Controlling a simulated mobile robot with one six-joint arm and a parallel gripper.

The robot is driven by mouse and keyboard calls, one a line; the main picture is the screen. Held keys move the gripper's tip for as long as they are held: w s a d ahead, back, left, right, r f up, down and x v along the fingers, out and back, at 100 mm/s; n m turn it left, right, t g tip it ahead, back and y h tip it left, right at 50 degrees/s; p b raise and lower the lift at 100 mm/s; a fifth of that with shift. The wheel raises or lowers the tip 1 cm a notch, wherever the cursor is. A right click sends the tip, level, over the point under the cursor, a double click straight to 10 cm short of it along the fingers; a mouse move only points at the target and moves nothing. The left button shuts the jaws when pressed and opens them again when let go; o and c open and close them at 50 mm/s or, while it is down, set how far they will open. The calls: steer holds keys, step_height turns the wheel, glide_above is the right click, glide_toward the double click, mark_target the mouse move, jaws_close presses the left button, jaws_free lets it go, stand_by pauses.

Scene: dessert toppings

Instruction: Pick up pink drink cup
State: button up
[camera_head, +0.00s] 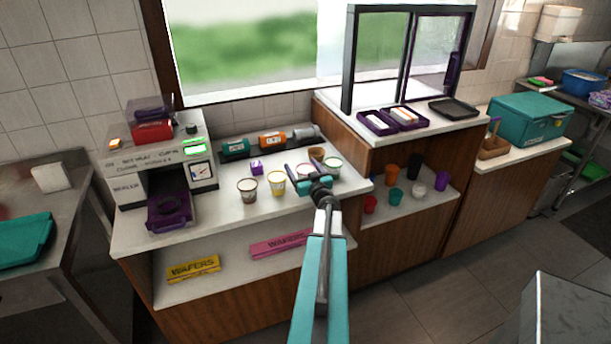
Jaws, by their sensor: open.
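My gripper (297,175) is open over the counter, at the end of my teal arm reaching up from the bottom of the view. A small cup with a pale pinkish rim (304,169) stands just behind it, partly hidden by the gripper. I cannot tell for sure that this is the pink drink cup. A yellow cup (277,184) and a brown-and-white cup (247,191) stand to the left. A green-rimmed white cup (333,166) and a brown cup (316,153) stand to the right and behind. I see nothing held, and contact cannot be told.
A sealing machine (162,165) stands at the counter's left. A lower shelf at right holds several cups, including a red one (370,204) and a teal one (396,194). The counter's front left (225,225) is clear.

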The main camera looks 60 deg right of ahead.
mark_target(303, 164)
stand_by(0.4)
steer(key=c, duration=1.2)
steer(key=shift+r, duration=0.2)
steer(key=shift+r, duration=0.85)
steer(key=shift+s+a+r+b, duration=0.1)
steer(key=shift+s+r+b, duration=0.15)
steer(key=shift+r, duration=0.15)
steer(key=shift+s+a+r+b, duration=0.1)
steer(key=shift+r+b, duration=0.1)
steer(key=shift+r, duration=0.15)
steer(key=s+a+b, duration=0.1)
steer(key=s+a, duration=0.1)
steer(key=s, duration=0.5)
steer(key=s+a+r+b, duration=0.1)
steer(key=s+a, duration=0.2)
steer(key=s, duration=0.4)
steer(key=shift+s+r, duration=0.2)
